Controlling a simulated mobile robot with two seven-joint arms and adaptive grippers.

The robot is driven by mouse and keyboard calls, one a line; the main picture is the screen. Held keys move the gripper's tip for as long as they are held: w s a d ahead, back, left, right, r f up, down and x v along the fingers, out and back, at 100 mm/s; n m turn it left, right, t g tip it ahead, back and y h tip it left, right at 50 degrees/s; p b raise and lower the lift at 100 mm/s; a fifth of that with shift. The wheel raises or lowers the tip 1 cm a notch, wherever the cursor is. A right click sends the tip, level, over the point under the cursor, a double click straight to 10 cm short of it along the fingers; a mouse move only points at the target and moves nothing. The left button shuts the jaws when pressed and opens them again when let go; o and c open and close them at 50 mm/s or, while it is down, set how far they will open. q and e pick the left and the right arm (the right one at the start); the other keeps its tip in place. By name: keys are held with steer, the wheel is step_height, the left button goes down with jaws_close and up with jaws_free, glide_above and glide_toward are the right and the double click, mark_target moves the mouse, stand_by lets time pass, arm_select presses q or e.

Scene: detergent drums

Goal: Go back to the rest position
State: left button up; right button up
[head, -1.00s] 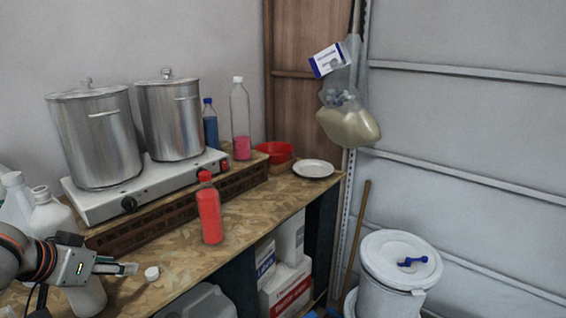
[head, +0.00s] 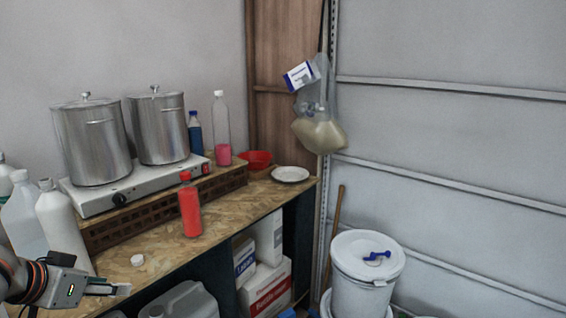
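My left gripper (head: 108,289) is at the lower left of the head view, over the front edge of the wooden worktop (head: 165,231). Its fingers point right and look close together, with nothing clearly held. I cannot tell whether they are fully shut. A white cap (head: 137,260) lies on the worktop just beyond the fingertips, apart from them. A red bottle (head: 190,207) stands upright on the worktop, further right. My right gripper is not in view.
Two steel pots (head: 92,143) stand on a white hot plate (head: 150,180). White jugs (head: 63,225) stand behind my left gripper. A white lidded drum (head: 365,275) with a blue object (head: 377,256) on its lid stands on the right. Boxes and canisters sit below the worktop.

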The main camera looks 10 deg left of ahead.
arm_select(q)
steer(key=d+f, duration=0.3)
steer(key=f, duration=0.9)
steer(key=d+f, duration=0.3)
steer(key=f, duration=0.9)
steer(key=s+d+f+m+h, duration=0.1)
steer(key=s+d+f+m, duration=0.1)
steer(key=s+d+f, duration=0.3)
steer(key=s+d+f+m+t+h, duration=0.1)
steer(key=s+d+f, duration=0.3)
steer(key=d+f, duration=0.5)
steer(key=d+m, duration=0.1)
steer(key=d, duration=0.2)
steer(key=shift+s+d+t, duration=0.2)
steer(key=shift+s+t, duration=0.1)
steer(key=shift+s, duration=0.1)
